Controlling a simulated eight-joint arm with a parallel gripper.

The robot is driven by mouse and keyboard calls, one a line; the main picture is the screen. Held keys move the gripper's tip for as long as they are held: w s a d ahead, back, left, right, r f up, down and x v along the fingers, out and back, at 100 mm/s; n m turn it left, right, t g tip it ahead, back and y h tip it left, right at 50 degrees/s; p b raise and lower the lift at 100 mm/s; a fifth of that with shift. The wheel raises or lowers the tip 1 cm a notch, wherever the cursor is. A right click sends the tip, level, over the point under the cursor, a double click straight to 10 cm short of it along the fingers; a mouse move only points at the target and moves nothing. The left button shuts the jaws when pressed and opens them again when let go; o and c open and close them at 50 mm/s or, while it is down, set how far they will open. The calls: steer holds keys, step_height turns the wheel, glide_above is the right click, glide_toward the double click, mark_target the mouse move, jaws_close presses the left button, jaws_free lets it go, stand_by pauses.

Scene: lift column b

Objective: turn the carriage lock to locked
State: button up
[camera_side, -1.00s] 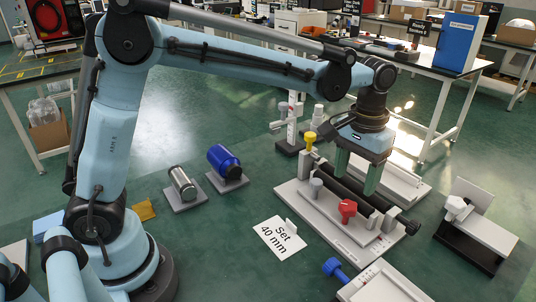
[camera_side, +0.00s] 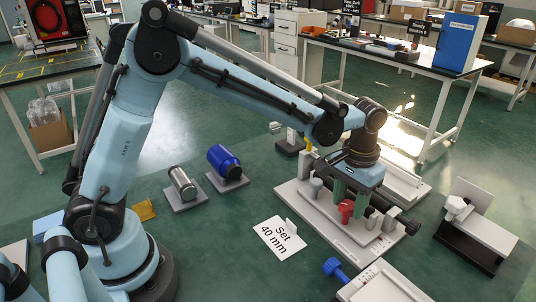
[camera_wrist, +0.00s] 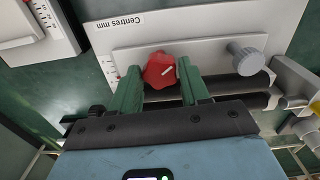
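The red knob (camera_side: 346,207), which I take for the carriage lock, stands on the light grey carriage plate (camera_side: 336,222). In the wrist view the red knob (camera_wrist: 157,69) carries a short pale line pointing right and slightly up. No locked or unlocked wording is readable beside it. My gripper (camera_side: 347,203) points down at the knob. In the wrist view its green fingers (camera_wrist: 158,76) are apart, one on each side of the knob. I cannot tell whether they touch it.
A grey knob (camera_side: 316,187) stands left of the red one on the same fixture, and dark rods (camera_side: 378,200) run behind. A "Set 40 mm" card (camera_side: 278,238) lies in front. A blue-knobbed device (camera_side: 333,267) is nearer the camera. Blue (camera_side: 226,163) and grey cylinders (camera_side: 183,184) stand left.

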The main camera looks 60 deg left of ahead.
mark_target(349, 204)
steer(key=c, duration=0.6)
steer(key=shift+m, duration=1.5)
steer(key=o, duration=1)
steer(key=shift+o, duration=0.2)
step_height(349, 204, up, 12)
